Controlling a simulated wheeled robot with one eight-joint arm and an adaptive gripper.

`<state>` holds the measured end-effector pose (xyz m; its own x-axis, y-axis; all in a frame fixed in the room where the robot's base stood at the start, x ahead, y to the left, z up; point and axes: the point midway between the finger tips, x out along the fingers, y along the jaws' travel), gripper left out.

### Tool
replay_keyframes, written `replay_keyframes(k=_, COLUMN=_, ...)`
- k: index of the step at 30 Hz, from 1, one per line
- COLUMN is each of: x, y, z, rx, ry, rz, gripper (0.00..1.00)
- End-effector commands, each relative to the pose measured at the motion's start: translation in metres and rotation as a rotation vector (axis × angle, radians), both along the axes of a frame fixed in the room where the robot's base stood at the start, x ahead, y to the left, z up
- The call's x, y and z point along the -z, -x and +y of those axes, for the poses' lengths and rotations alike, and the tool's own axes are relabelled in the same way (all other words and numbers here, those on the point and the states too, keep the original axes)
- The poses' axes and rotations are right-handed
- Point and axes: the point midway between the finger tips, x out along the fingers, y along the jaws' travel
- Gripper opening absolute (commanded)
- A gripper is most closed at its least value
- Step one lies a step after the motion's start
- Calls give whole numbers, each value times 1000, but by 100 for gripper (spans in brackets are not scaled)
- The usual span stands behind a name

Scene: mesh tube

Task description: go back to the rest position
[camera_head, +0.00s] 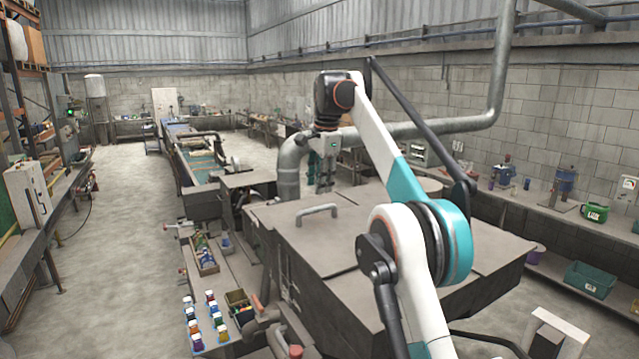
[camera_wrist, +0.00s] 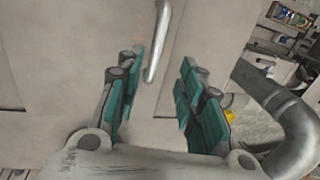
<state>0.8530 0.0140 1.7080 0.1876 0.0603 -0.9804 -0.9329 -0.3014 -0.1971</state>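My gripper (camera_head: 323,172) hangs downward from my raised white and teal arm in the head view. It is over the far part of a large grey box (camera_head: 350,260), beside a bent metal pipe. In the wrist view my gripper (camera_wrist: 156,98) has its two teal-padded fingers spread wide apart, with nothing between them but the grey surface behind. A metal bar handle (camera_wrist: 163,42) shows past the fingertips. The same handle (camera_head: 317,211) is on the box lid in the head view. My arm hides part of the box.
The thick pipe (camera_head: 290,168) rises close to my gripper and also shows at the right of the wrist view (camera_wrist: 290,118). A bench with small coloured jars (camera_head: 205,318) is at front left. A wall shelf (camera_head: 590,228) runs along the right. Floor at left is clear.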

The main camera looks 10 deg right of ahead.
Motion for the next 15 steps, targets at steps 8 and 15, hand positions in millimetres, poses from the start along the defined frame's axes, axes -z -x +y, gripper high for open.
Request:
replay_keyframes(k=8, x=-8, y=6, z=0, rx=-26, ry=7, rz=-12, gripper=35)
replay_keyframes(k=15, x=-36, y=38, z=-2, rx=-160, ry=44, rz=-67, gripper=35)
